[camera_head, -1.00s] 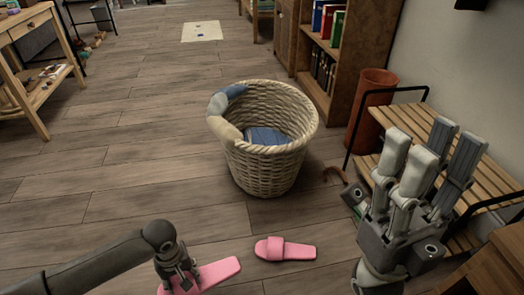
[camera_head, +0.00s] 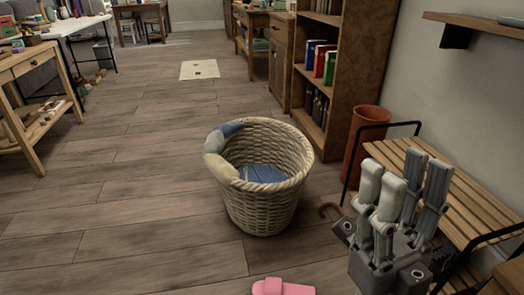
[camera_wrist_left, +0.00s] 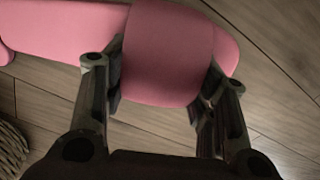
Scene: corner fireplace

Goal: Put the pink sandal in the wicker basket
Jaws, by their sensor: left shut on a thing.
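The wicker basket (camera_head: 262,210) stands upright on the floor in the middle of the head view, with blue cloth inside. A bit of its woven side shows at the left edge of the left wrist view (camera_wrist_left: 10,150). My left gripper (camera_wrist_left: 160,85) is shut on a pink sandal (camera_wrist_left: 172,50), with its fingers on either side of the strap. This gripper is outside the head view. Another pink sandal (camera_head: 282,288) shows at the bottom edge of the head view, mostly cut off. My right gripper (camera_head: 404,175) is empty, its fingers upright and apart.
A slatted bench (camera_head: 450,185) with a black frame stands at the right, beside a brown cylindrical bin (camera_head: 365,145). A bookcase (camera_head: 345,80) is behind the basket. A wooden table (camera_head: 40,75) is at the left. The floor left of the basket is clear.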

